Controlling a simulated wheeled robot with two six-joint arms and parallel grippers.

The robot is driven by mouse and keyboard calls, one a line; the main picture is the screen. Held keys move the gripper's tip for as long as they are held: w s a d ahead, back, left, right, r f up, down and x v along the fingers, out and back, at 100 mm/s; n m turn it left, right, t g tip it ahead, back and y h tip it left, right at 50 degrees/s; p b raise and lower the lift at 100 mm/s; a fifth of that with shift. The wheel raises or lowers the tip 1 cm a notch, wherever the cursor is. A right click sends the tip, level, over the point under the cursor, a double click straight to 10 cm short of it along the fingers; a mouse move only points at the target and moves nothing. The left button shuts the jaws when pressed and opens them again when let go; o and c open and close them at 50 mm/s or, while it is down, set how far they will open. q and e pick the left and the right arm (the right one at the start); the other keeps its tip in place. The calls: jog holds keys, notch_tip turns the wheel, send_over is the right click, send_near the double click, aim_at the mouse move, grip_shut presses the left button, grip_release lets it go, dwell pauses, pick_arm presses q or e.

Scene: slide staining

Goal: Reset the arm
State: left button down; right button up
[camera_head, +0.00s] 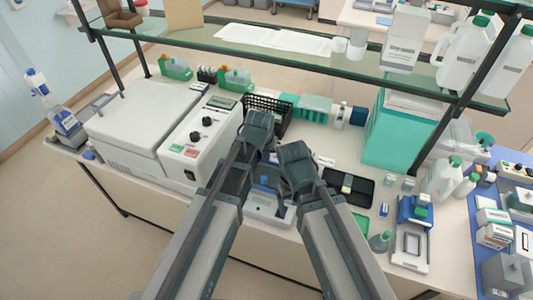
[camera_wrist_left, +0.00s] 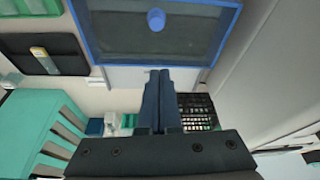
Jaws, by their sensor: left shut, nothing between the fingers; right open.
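My left gripper (camera_head: 258,128) is above the bench near the black wire basket. Its dark fingers show together, with nothing between them, in the left wrist view (camera_wrist_left: 160,82). My right gripper (camera_head: 294,156) is just right of and lower than the left one; it is open, though its fingertips are largely hidden. Both arms reach in from the bottom. A blue-framed dark panel with a blue knob (camera_wrist_left: 155,19) lies beyond the left fingertips in the left wrist view. A device with a pale base (camera_head: 277,210) is partly hidden between my arms.
A white machine with knobs (camera_head: 200,142) stands left. The black basket (camera_head: 283,105) and teal box (camera_head: 392,130) stand behind. A black tray (camera_head: 349,187) lies right. A glass shelf (camera_head: 300,58) with bottles crosses above the bench's back.

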pick_arm(q)
jog(key=p+v, duration=0.1)
jog(key=v, duration=0.2)
jog(key=shift+p, duration=0.3)
pick_arm(e)
notch_tip(320, 180, up, 3)
jog(key=shift+f, duration=0.15)
pick_arm(q)
jog(key=shift+f, duration=0.1)
jog(key=s+a+f+m+g+y+b, duration=0.1)
jog(key=s+f+b, duration=0.3)
jog(key=s, duration=0.4)
jog(key=s+a+f+m+g+y+b, duration=0.1)
jog(key=s+f+g+b, duration=0.2)
jog(key=s, duration=0.6)
notch_tip(320, 180, down, 3)
jog(key=shift+s+f+b, duration=0.1)
jog(key=shift+s+b, duration=0.1)
jog(key=shift+b, duration=0.9)
pick_arm(e)
notch_tip(320, 180, down, 9)
pick_arm(q)
jog(key=shift+a, duration=0.1)
pick_arm(e)
jog(key=shift+f, duration=0.1)
